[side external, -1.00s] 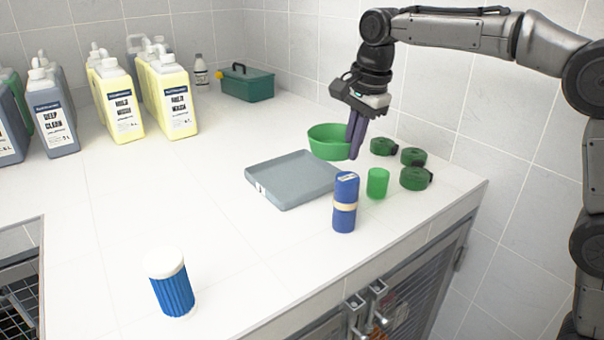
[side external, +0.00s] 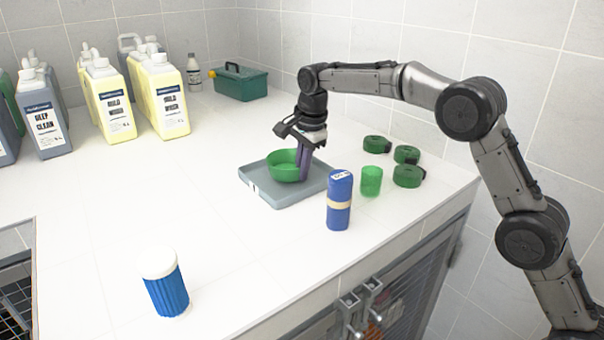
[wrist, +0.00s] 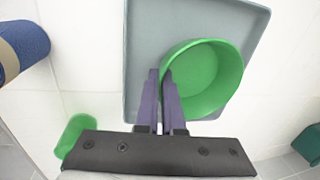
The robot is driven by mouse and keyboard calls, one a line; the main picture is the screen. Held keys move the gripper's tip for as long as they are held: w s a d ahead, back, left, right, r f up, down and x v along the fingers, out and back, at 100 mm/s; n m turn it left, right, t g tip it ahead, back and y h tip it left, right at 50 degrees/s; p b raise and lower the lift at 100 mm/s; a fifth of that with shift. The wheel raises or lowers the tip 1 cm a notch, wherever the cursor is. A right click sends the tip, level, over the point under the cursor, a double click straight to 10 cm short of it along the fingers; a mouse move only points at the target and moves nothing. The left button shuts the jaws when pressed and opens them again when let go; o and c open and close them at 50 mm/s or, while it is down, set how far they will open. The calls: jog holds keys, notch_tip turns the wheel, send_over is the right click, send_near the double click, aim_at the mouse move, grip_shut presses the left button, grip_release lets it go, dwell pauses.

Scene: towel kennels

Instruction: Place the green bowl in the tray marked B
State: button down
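The green bowl (side external: 284,166) is upright in or just over the grey tray (side external: 262,190); whether it touches the tray floor I cannot tell. In the wrist view the bowl (wrist: 205,70) lies within the tray outline (wrist: 150,35), toward its near right part. My gripper (side external: 303,178) points down at the bowl's right side. In the wrist view my gripper's purple fingers (wrist: 161,85) are close together at the bowl's rim, with the wall between them. The letter on the tray cannot be read here.
A blue rolled towel (side external: 340,200) with a tan band stands right of the tray, beside a green cup (side external: 371,181). Several dark green coiled straps (side external: 407,176) lie behind. A blue canister (side external: 165,283) stands in front. Jugs (side external: 108,100) and a green toolbox (side external: 241,82) stand at the back.

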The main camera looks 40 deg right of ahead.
jog(key=shift+f, duration=0.65)
jog(key=shift+f, duration=0.1)
jog(key=c, duration=1)
grip_release()
jog(key=shift+c, duration=0.2)
notch_tip(320, 180, up, 11)
jog(key=s, duration=0.2)
jog(key=s+d+r+n+t, duration=0.1)
jog(key=s+d+r+n, duration=0.1)
jog(key=s+r+n, duration=0.5)
jog(key=s+d+f+n+t, duration=0.1)
jog(key=s+d+f+n, duration=0.15)
jog(key=s, duration=0.85)
jog(key=s+d+f+n+t, duration=0.1)
jog(key=s+f+n, duration=0.15)
jog(key=s, duration=0.95)
jog(key=s+f+n, duration=0.5)
jog(key=s+f, duration=0.3)
jog(key=s, duration=0.2)
jog(key=shift+d, duration=0.2)
